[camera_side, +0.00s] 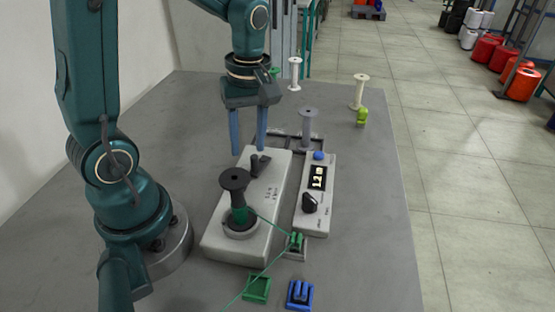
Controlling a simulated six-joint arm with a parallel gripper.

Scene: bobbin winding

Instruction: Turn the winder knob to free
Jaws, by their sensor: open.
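The winder (216,243) is a pale box on the grey table. A dark bobbin (234,180) with green thread stands upright on its near end. A small black lever-like part (256,166) sticks up from the winder's far end. A black knob (310,203) sits on the control box (318,226) to the right, below a lit display (317,177); its pointer setting is too small to read. My gripper (249,150) points down with its blue fingers apart and empty. Its fingertips are close to the lever-like part in the picture; contact cannot be told.
A blue button (318,155) tops the control box. A grey spool (308,127) stands behind it, with pale spools (359,92) farther back. Green thread runs from the bobbin past a guide (296,241). A green block (256,289) and a blue block (299,295) lie in front.

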